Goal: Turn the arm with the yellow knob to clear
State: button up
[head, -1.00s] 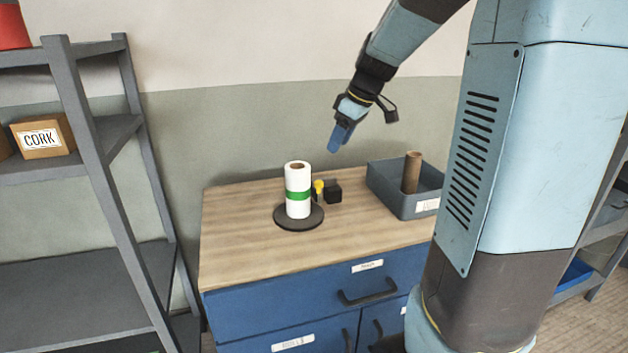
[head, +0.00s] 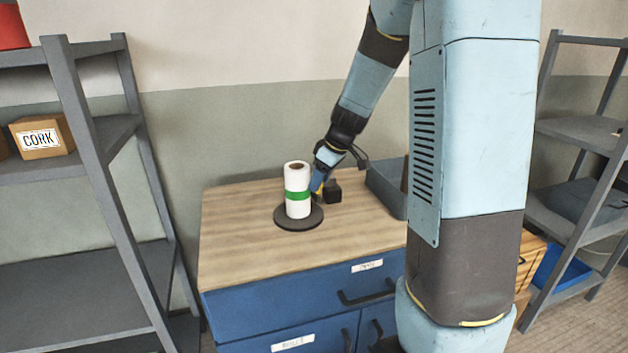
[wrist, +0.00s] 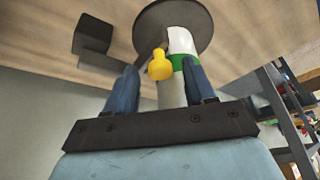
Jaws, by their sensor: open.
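A white roll with a green band (head: 297,203) stands upright on a round dark plate (head: 299,221) on the wooden worktop. Just right of it is a small black block (head: 333,193), which carries the arm with the yellow knob. In the wrist view the yellow knob (wrist: 159,65) shows in front of the roll (wrist: 181,42), near the dark plate (wrist: 200,16). My gripper (head: 319,187) is low beside the roll's right side. In the wrist view my gripper (wrist: 158,85) is open, its blue fingers either side of the knob. Whether they touch it cannot be told.
A grey bin (head: 385,188) stands on the worktop to the right, partly hidden by my arm. A grey shelf unit (head: 85,140) with a CORK box (head: 42,136) is at the left. The front left of the worktop (head: 245,245) is clear.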

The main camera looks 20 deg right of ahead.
jog(key=shift+f, duration=0.1)
jog(key=shift+c, duration=0.3)
grip_shut()
